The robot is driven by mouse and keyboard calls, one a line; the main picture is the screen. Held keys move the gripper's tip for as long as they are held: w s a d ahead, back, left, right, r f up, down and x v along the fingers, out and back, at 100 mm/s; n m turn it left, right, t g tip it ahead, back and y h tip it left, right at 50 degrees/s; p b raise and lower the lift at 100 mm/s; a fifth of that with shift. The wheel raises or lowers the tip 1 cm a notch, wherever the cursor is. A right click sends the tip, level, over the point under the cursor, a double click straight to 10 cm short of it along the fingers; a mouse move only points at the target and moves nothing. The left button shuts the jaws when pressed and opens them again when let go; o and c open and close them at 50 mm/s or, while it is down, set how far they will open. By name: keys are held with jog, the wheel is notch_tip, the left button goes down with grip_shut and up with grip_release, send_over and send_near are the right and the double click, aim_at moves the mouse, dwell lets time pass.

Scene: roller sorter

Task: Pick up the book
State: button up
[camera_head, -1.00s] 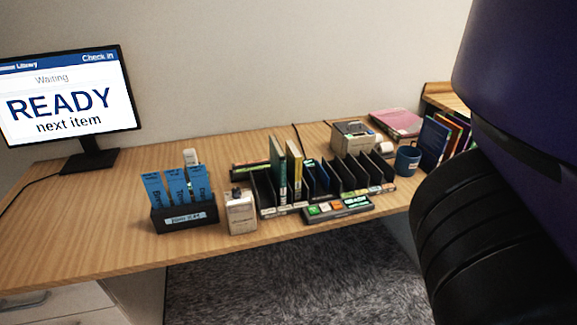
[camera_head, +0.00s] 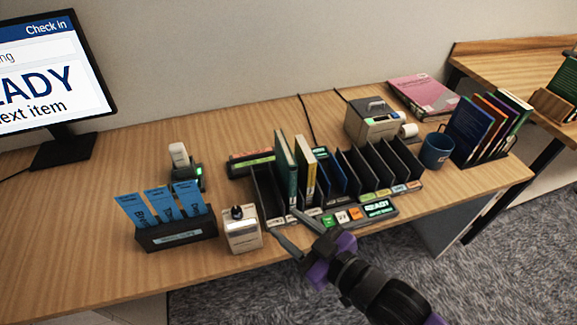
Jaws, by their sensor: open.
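Several books are in view, and I cannot tell which one the task means. A pink book (camera_head: 424,95) lies flat at the back right of the desk. A green book (camera_head: 287,166) and a cream-yellow book (camera_head: 304,172) stand upright in the black sorter (camera_head: 262,197). A blue book (camera_head: 467,128) leans with orange and other books in a rack at the right. My gripper (camera_head: 284,222) is open and empty, at the front edge of the sorter, below the upright books in the picture. Its fingers point up-left.
A button panel (camera_head: 358,214) lies in front. A bookmark holder (camera_head: 177,234), a white box (camera_head: 242,231) and a scanner (camera_head: 187,166) stand left. The desk's left part is clear.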

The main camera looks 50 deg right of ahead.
aim_at(287, 152)
jog(key=w+d+r+m+g+h+p, duration=0.2)
jog(key=w+d+r, duration=0.45)
jog(key=w, duration=0.25)
jog(key=w+d+r+m+g+h+p, duration=0.1)
jog(key=w+d+r+m+h+p, duration=0.1)
jog(key=w+d+r, duration=0.5)
jog(key=s+f+m+g+y, duration=0.1)
jog(key=f+g, duration=0.1)
jog(key=s+f+g+y, duration=0.1)
jog(key=f+g, duration=0.1)
jog(key=g, duration=0.1)
jog(key=s+f+m+g+y+p, duration=0.1)
jog(key=f+g, duration=0.1)
jog(key=shift+s+f+m+g, duration=0.25)
jog(key=shift+f+m+g, duration=0.05)
jog(key=shift+g, duration=0.1)
jog(key=shift+s+a+f+g+y, duration=0.1)
jog(key=shift+s+a+g+y, duration=0.25)
jog(key=shift+s, duration=0.2)
jog(key=shift+f, duration=0.2)
jog(key=b+x, duration=0.3)
jog(key=b, duration=0.1)
jog(key=shift+s+f, duration=0.1)
jog(key=shift+f, duration=0.2)
jog(key=shift+x, duration=1.9)
jog(key=shift+a+f, duration=0.1)
jog(key=shift+f, duration=0.2)
